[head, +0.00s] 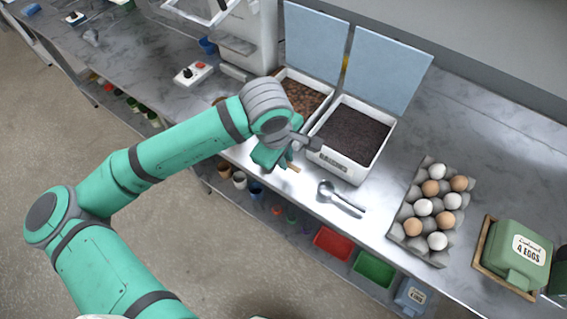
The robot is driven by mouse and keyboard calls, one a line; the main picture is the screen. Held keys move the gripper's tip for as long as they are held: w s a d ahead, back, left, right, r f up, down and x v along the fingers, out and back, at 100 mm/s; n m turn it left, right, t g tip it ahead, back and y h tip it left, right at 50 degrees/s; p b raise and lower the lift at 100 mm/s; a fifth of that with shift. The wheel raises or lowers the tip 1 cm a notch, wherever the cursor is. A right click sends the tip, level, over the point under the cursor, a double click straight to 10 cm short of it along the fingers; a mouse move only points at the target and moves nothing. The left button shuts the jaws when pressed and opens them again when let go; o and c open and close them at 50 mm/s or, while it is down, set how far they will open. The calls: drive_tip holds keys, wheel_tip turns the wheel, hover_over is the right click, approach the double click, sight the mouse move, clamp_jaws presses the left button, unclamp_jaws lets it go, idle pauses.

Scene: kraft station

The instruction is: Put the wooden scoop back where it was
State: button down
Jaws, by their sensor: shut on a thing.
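My gripper (286,158) is near the front edge of the counter, just in front of the two open bins. It is shut on the wooden scoop (293,168), of which only a short tan piece shows beside the fingers. The rest of the scoop is hidden by my gripper and wrist. I cannot tell whether the scoop touches the counter.
One white bin (348,167) holds dark grains; another, partly behind my wrist, holds brown pieces (301,93). Their blue lids (388,68) stand open. A metal scoop (341,199) lies on the counter. An egg tray (411,242) and green egg box (518,251) stand right.

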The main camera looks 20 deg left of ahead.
drive_tip(key=x, duration=0.3)
drive_tip(key=shift+s+f, duration=0.2)
drive_tip(key=shift+f, duration=0.05)
drive_tip(key=c, duration=1.8)
unclamp_jaws()
drive_tip(key=shift+s, duration=0.1)
drive_tip(key=shift+r, duration=0.1)
